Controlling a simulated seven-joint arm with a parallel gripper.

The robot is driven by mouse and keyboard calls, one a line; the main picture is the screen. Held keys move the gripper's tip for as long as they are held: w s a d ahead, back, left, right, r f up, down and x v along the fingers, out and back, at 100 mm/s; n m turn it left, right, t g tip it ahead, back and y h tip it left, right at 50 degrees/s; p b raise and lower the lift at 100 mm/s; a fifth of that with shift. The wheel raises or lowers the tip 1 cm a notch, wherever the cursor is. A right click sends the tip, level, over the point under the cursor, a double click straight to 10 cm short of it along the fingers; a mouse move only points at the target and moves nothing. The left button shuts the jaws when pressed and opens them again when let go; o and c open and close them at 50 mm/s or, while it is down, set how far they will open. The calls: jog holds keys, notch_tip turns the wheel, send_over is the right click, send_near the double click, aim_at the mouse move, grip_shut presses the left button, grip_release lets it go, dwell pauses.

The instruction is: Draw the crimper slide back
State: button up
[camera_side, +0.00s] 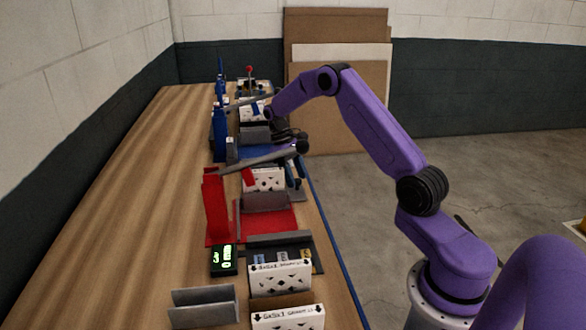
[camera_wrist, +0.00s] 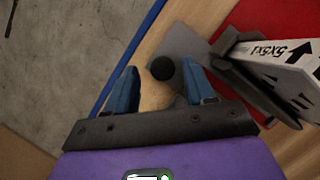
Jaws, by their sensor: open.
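My gripper (camera_wrist: 161,68) is open, with its two blue fingers apart. In the wrist view a round black knob (camera_wrist: 162,68) shows between the fingertips, apart from both, beside a flat grey plate (camera_wrist: 187,42). In the side view my gripper (camera_side: 294,182) points down at the right edge of the bench, beside a white printed box (camera_side: 264,180). A long grey bar (camera_side: 255,159) with a black ball end (camera_side: 303,146) crosses near my wrist. I cannot tell for certain which part is the crimper slide, or how far the knob is below my fingers.
A red station (camera_side: 219,208) with an upright red post stands on the wooden bench (camera_side: 150,190). Boxes (camera_side: 281,279), a small lit display (camera_side: 223,262) and grey holders stand nearer the camera. Blue fixtures (camera_side: 219,132) stand farther back. The bench's left side is clear.

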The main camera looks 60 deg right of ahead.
jog(key=v, duration=1.2)
